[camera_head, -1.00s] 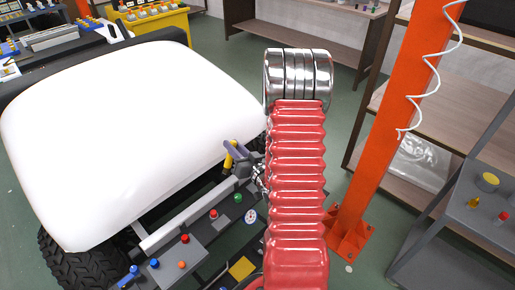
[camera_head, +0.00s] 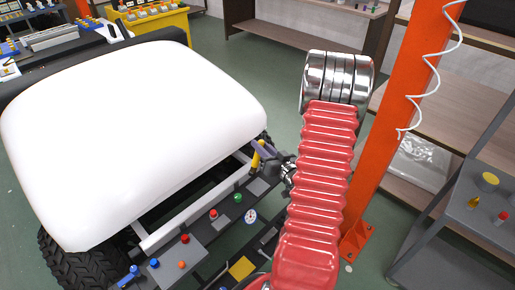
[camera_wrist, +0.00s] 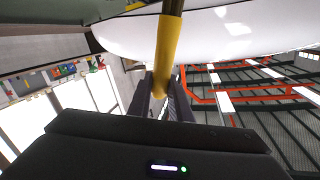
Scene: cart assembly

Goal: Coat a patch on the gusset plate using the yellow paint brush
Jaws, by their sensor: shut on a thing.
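My gripper (camera_head: 270,158) is beside the right edge of the white cart body, partly hidden by my red arm. It is shut on the yellow paint brush (camera_head: 257,151), whose yellow handle stands up out of the jaws. In the wrist view the yellow brush (camera_wrist: 168,55) shows between the two dark fingers of my gripper (camera_wrist: 160,100) and runs to the top edge of the picture. I cannot pick out the gusset plate with certainty in either view.
The white cart body (camera_head: 130,130) fills the left. A dark frame with a grey control box (camera_head: 178,258) and coloured buttons lies below it. An orange post (camera_head: 385,120) with a coiled white cable stands right of my arm, and a grey shelf (camera_head: 470,215) stands further right.

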